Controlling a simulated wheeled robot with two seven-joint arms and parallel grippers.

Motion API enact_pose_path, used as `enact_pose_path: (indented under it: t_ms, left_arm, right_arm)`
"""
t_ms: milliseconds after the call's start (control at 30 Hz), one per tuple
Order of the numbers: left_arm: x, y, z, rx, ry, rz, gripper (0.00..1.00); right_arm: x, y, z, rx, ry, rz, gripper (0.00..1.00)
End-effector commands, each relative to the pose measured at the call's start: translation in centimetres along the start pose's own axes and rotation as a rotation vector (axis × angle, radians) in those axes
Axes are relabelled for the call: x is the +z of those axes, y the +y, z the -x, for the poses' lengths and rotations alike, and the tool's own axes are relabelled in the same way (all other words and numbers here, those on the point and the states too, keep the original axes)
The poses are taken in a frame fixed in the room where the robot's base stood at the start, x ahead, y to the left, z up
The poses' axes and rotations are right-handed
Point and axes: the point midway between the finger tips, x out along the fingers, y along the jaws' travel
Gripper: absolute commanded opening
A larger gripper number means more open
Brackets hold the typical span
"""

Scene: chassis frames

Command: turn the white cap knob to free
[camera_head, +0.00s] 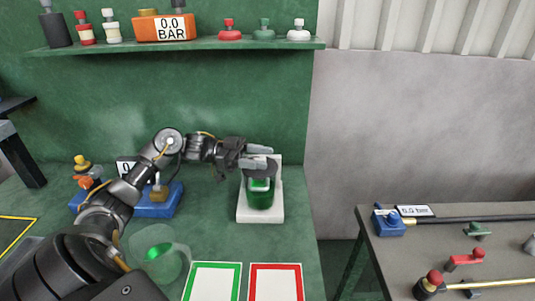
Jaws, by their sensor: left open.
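A green cylinder (261,200) stands on a white base plate (274,216) with a white upright behind it, on the green bench. A small pale patch shows at the cylinder's upper front, but I cannot tell whether it is a white cap knob. My left gripper (260,162) reaches in from the left and is open over the top of this cylinder, its fingers hiding most of the top. I cannot tell whether they touch it. A small white-capped piece (298,31) stands at the right end of the shelf. My right gripper is out of view.
The green shelf (180,47) above holds several fittings and an orange gauge (165,28) reading 0.0 BAR. A blue block (160,203) is behind my left arm. Green-framed (213,283) and red-framed (276,283) cards lie in front. A grey table (450,255) with fittings stands right, across a gap.

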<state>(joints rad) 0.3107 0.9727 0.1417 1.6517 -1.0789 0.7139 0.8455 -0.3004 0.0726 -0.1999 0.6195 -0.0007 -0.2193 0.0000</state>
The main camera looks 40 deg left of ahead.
Motion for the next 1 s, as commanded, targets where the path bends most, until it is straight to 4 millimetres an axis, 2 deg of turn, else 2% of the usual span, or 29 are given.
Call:
enact_pose_path:
  t_ms: [200, 533, 867, 1000]
  left_arm:
    - [-0.1, 0.0, -1.9, 0.001, 0.001, 0.001, 0.52]
    - [0.1, 0.0, -2.2, 0.000, -0.001, 0.001, 0.51]
    - [0.1, 0.0, -2.2, 0.000, -0.001, 0.001, 0.07]
    - [0.0, 0.0, -2.2, -0.005, -0.001, 0.001, 0.07]
  right_arm:
    - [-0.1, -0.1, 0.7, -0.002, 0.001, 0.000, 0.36]
    - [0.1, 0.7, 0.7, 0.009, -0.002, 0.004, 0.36]
    - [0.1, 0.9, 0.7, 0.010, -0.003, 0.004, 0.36]
    - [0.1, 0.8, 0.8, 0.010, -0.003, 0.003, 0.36]
